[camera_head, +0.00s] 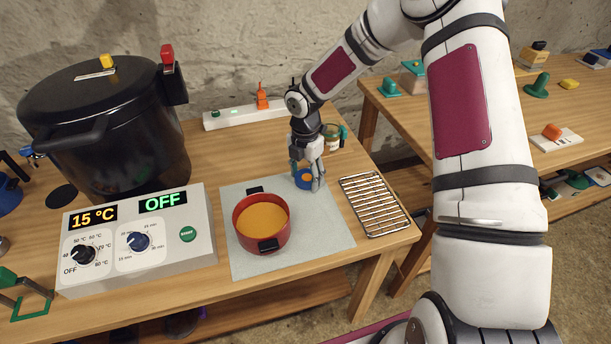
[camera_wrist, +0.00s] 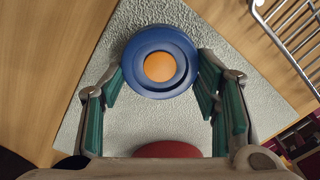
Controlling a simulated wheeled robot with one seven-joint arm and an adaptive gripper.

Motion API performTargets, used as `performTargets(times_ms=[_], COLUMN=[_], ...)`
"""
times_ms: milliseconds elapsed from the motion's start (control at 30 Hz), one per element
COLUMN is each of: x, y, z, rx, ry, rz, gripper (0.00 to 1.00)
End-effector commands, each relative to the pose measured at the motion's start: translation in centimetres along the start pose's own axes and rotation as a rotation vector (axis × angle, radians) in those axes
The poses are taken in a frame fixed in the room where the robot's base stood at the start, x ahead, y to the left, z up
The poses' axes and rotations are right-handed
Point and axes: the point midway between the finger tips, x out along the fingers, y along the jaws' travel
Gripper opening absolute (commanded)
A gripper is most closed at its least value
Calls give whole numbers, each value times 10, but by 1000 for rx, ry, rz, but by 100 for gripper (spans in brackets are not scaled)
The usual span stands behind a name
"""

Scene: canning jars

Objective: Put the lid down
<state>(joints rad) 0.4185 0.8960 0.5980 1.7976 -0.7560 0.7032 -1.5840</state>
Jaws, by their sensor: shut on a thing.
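The lid is a round blue piece with an orange centre (camera_head: 304,183). In the head view it is at the far right part of the pale grey mat (camera_head: 318,229), partly hidden by my fingers. My gripper (camera_head: 307,178) points down and is shut on it. In the wrist view the blue lid (camera_wrist: 131,66) lies between the green-padded fingertips of my gripper (camera_wrist: 161,78), with the mat (camera_wrist: 125,120) behind it. I cannot tell whether the lid touches the mat or is slightly above it.
A red pot of orange liquid (camera_head: 261,218) stands left of my gripper on the mat. A wire rack (camera_head: 374,205) lies to the right. A glass jar (camera_head: 332,138) stands just behind. A large black canner (camera_head: 110,130) and a control box (camera_head: 140,245) fill the left.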

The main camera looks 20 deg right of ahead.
Motion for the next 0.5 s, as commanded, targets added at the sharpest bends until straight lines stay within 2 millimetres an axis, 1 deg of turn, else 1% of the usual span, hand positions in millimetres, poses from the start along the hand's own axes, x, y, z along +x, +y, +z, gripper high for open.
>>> performTargets(times_ms=[67, 400, 433, 467, 500], x=[6, 10, 10, 9, 9], y=[0, 0, 0, 0, 0], z=[-1, 0, 0, 0, 0], rx=[0, 0, 1, 1, 1], ry=[1, 0, 0, 0, 0], rz=[1, 1, 2, 2, 2], gripper=[17, 17, 58, 65, 74])
